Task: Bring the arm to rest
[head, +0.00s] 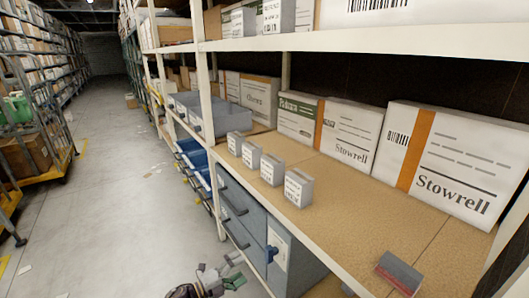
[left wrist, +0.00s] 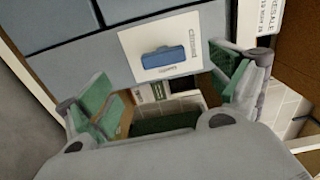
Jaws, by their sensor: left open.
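My left gripper (head: 222,280) is at the bottom edge of the head view, low in the aisle beside the rack. Its green-padded fingers stand apart in the left wrist view (left wrist: 166,84), and nothing is held between them. Beyond the fingers is a blue-grey drawer front with a white label plate (left wrist: 135,45) and a blue handle (left wrist: 163,58). I cannot tell whether the fingers touch anything. Most of my left arm is outside the head view. My right gripper is not in view.
The rack shelf (head: 360,205) carries large Stowrell cartons (head: 450,165) and small grey boxes (head: 298,188). A red-and-grey item (head: 398,272) lies near its front edge. Blue-grey drawers (head: 243,215) sit below. A yellow trolley (head: 45,180) stands left; the aisle floor (head: 120,210) between is largely clear.

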